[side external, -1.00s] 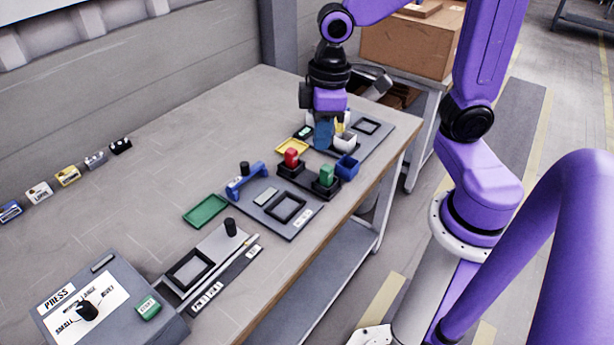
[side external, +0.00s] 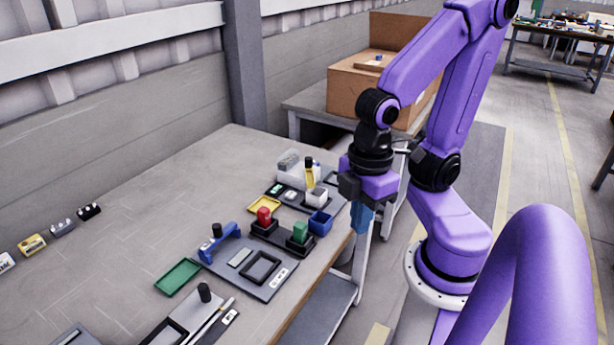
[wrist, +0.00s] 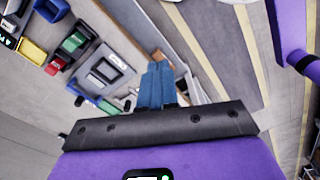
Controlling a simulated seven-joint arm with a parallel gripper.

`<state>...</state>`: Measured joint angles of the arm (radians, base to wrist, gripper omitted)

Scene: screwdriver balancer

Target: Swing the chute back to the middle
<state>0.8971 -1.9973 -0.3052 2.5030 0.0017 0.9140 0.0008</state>
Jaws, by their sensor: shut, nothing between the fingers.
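My gripper (side external: 362,222) has its blue fingers shut and empty. In the side view it hangs at the table's right edge, to the right of the far board (side external: 290,198). In the wrist view the shut fingers (wrist: 157,84) point toward the table edge and floor. On the far board stand a pale grey-and-white piece (side external: 290,165), a yellow post with a black top (side external: 310,172) and a white block (side external: 316,196). I cannot tell for certain which part is the chute. The gripper appears apart from all of these pieces.
Nearer are a blue box (side external: 319,221), red (side external: 264,216) and green (side external: 300,231) blocks, a yellow tray (side external: 264,204), a blue bridge-shaped handle (side external: 219,243) and a green tray (side external: 178,276). A cardboard box (side external: 354,92) stands behind. The table's left part is mostly clear.

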